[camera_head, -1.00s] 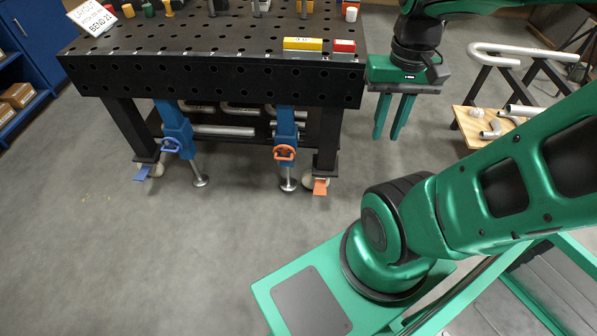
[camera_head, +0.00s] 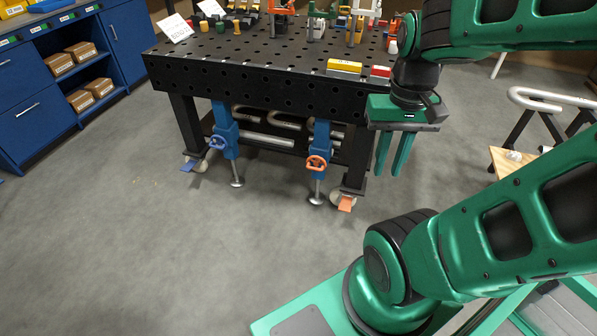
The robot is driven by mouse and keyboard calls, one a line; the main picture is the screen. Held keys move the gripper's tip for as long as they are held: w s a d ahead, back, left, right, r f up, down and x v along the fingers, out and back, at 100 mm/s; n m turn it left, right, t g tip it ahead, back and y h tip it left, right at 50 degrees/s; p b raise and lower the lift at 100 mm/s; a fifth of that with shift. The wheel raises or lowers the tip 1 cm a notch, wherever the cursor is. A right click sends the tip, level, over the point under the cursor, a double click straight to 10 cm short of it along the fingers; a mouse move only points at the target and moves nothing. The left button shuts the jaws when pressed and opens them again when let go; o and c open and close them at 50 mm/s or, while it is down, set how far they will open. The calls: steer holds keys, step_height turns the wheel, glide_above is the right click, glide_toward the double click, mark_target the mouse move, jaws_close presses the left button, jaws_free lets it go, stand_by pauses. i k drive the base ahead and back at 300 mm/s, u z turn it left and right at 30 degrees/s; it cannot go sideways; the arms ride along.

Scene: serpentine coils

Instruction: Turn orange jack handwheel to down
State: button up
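The orange jack handwheel (camera_head: 316,163) sits on the front of the blue right jack (camera_head: 320,140) under the dark perforated table (camera_head: 290,90). The jack's round foot (camera_head: 317,198) is at the floor; I cannot tell whether it touches. A second jack with a blue handwheel (camera_head: 217,142) stands to the left. My gripper (camera_head: 390,174) hangs with its two green fingers pointing down, to the right of the orange handwheel and apart from it. A gap shows between the fingers, and nothing is between them.
Caster wheels with an orange pedal (camera_head: 346,203) and a blue pedal (camera_head: 188,165) are at the table legs. Blue cabinets (camera_head: 40,110) stand at the left. A sawhorse with a white bent pipe (camera_head: 550,102) is at the right. The floor before the table is clear.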

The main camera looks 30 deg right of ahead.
mark_target(318, 159)
steer(key=u, duration=0.05)
steer(key=i, duration=1)
